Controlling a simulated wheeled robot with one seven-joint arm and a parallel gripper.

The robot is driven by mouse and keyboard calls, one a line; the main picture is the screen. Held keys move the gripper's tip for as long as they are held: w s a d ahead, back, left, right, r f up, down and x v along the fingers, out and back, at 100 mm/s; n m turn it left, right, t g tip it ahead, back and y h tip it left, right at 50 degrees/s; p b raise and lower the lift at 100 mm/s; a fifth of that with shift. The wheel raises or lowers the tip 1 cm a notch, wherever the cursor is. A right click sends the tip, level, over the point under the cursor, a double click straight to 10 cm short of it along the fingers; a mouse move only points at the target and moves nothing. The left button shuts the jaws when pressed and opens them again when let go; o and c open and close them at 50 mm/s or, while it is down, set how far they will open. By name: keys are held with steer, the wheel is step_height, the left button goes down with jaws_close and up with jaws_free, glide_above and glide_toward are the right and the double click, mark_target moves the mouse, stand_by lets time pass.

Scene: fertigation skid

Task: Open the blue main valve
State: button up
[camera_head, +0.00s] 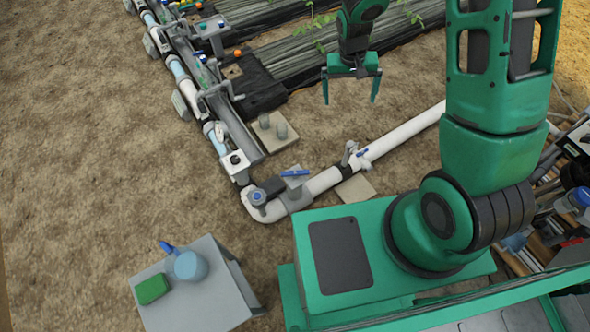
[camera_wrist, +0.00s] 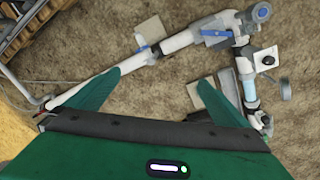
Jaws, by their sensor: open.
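A thick white pipe (camera_head: 412,128) runs along the ground. It carries a small valve with a blue lever (camera_head: 362,153), also in the wrist view (camera_wrist: 143,49). Nearer the pipe's corner is a fitting with a blue bar handle (camera_head: 295,172), seen in the wrist view too (camera_wrist: 215,33). A round grey-blue cap (camera_head: 258,197) sits at the corner. I cannot tell for certain which one is the main valve. My gripper (camera_head: 350,90) is open and empty, pointing down, apart from all of these. In the wrist view its fingers (camera_wrist: 158,79) spread over bare ground and pipe.
A grey table (camera_head: 200,305) at lower left holds a green block (camera_head: 152,288) and a light-blue round container (camera_head: 190,265). A line of pipes and fittings (camera_head: 190,80) runs to upper left. Planted beds lie behind; clutter crowds the right edge.

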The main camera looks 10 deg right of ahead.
steer(key=a+f, duration=0.8)
steer(key=f, duration=0.3)
steer(key=n+y, duration=0.1)
steer(key=y, duration=0.1)
glide_toward(295, 172)
step_height(295, 172, down, 8)
steer(key=shift+w+a+r, duration=0.1)
steer(key=shift+a, duration=0.05)
